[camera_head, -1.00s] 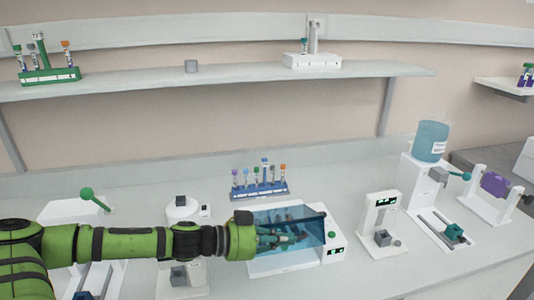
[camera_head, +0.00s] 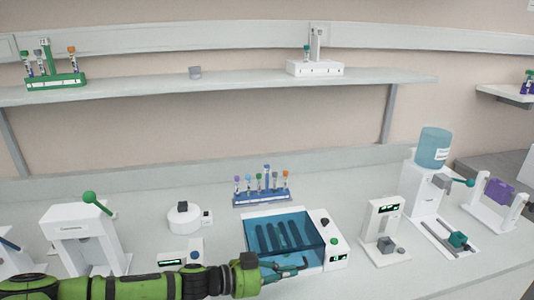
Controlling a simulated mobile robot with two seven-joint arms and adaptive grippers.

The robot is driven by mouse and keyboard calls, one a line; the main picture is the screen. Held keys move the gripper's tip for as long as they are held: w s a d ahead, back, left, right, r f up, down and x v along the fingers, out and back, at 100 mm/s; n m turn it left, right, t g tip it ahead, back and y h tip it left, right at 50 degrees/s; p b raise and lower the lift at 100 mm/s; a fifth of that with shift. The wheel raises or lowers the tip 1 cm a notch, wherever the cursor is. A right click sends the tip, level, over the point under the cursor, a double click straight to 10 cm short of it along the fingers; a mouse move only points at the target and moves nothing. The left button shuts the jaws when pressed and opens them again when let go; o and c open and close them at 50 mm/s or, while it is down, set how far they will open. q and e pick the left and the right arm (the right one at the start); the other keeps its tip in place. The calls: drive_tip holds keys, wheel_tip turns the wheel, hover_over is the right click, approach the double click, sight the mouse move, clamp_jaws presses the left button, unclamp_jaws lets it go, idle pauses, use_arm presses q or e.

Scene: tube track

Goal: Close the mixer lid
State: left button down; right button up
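The mixer (camera_head: 338,262) is a white box on the bench, with a black knob, a green button and a small display on its right side. Its blue see-through lid (camera_head: 284,236) lies over the top and looks flat, with dark slots showing through. I cannot tell whether its front edge is fully seated. My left gripper (camera_head: 300,268) is in front of the mixer, by the lid's front edge, with nothing seen in it. Its fingers are small and dark, and their gap is unclear. My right gripper is out of view.
A blue tube rack (camera_head: 262,200) stands behind the mixer. A white device with a display (camera_head: 382,222) and a water dispenser (camera_head: 433,148) stand to the right. A round white device (camera_head: 184,217) and a machine with a green lever (camera_head: 82,232) stand left.

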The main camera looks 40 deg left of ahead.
use_arm(q)
drive_tip(key=shift+w+a, duration=0.1)
drive_tip(key=shift+r, duration=0.2)
wheel_tip(320, 180, up, 10)
drive_tip(key=shift+f, duration=0.2)
idle(0.3)
